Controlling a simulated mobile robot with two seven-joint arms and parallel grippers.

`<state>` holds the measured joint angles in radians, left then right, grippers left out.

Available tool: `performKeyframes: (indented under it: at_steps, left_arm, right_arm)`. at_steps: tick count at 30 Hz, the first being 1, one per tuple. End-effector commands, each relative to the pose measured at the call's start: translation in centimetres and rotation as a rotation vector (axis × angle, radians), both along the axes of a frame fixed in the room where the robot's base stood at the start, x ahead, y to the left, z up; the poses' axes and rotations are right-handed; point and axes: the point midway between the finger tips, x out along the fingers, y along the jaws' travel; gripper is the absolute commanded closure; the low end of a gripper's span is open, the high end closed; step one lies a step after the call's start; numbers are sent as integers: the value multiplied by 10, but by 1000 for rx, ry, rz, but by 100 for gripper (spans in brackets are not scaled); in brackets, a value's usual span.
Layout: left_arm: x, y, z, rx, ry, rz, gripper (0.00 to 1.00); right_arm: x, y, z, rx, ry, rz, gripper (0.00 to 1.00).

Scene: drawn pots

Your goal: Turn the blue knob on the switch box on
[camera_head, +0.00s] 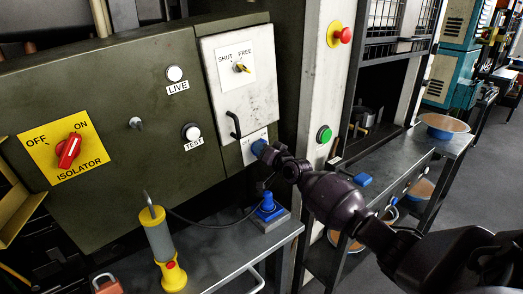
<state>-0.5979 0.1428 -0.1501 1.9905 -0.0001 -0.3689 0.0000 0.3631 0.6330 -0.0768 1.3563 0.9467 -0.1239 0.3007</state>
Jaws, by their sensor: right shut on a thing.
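The switch box (110,90) is a dark green cabinet on the left. The blue knob (258,146) is low on its right part, on a small pale label plate (247,156) below the white door (236,75). My right gripper (267,151) reaches in from the right and is shut on the blue knob. The gripper hides part of the knob and of the label, so I cannot read which way the knob points. My left gripper is not in view.
A red isolator switch (69,151) sits on a yellow plate at left. A black handle (235,126) is just above the knob. A yellow-grey lamp (161,250) and a blue-topped button box (268,208) stand on the metal bench (215,262) below. A white post with a green button (324,134) is close right.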

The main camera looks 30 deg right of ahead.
Motion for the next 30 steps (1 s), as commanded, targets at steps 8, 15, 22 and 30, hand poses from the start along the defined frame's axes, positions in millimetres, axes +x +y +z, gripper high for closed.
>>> performKeyframes:
  at_steps: [8, 15, 22, 30]
  left_arm:
    - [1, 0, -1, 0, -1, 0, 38]
    - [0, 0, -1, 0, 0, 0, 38]
    - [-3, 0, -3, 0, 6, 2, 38]
    - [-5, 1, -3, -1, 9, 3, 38]
  right_arm:
    - [0, -1, 0, 69, 7, 0, 100]
    - [0, -1, 0, 79, 8, 0, 100]
    - [0, 0, 0, 79, 8, 0, 77]
    - [0, 0, 0, 77, 6, 0, 53]
